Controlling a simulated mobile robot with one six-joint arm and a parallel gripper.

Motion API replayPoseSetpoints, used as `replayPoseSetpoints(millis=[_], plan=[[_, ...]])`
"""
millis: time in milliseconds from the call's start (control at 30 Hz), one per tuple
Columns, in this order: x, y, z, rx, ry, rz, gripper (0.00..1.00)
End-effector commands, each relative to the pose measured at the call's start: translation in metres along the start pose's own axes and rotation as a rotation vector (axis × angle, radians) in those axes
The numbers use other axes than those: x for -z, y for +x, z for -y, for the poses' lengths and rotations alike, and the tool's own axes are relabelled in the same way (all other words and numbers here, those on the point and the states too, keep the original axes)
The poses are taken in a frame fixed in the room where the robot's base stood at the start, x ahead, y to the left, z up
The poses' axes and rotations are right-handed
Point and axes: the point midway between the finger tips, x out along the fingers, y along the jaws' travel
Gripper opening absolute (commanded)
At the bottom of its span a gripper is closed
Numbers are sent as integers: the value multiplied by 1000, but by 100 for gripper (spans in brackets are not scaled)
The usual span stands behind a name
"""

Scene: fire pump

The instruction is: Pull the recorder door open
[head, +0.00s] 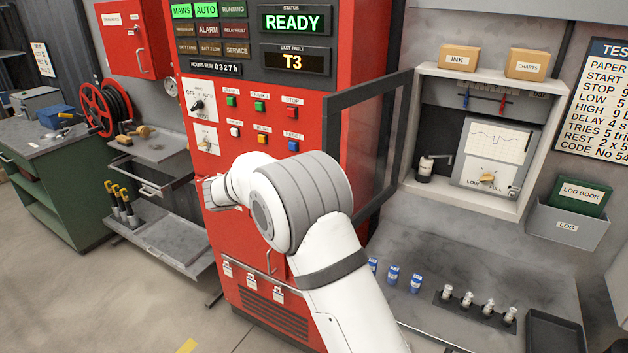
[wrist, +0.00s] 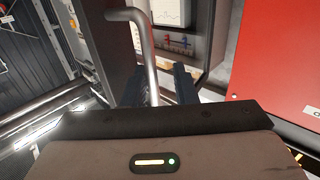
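The recorder door (head: 399,140), a dark grey frame, stands open, swung out to the left of the white recorder cabinet (head: 422,85). Inside, the recorder (head: 492,160) with its chart paper is exposed. In the wrist view, a bare metal bar handle (wrist: 142,38) stands out in front of a dark panel (wrist: 102,45), apparently the door. My gripper (wrist: 168,87) has its two dark fingers apart. The handle's lower part crosses in front of the left finger; I cannot tell whether it lies between the fingers.
The red pump controller (head: 352,40) stands close to the door's left. Below the cabinet, a grey bench (head: 440,255) holds blue containers, small bottles and a dark tray (head: 553,335). A log holder (head: 566,226) hangs at the right.

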Motion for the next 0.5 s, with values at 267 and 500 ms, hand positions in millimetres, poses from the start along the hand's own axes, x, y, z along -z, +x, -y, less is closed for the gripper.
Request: replayPoseSetpoints(millis=[267, 500], plan=[[-3, -39, 0, 4, 3, 0, 26], [-2, -73, -1, 2, 1, -1, 26]])
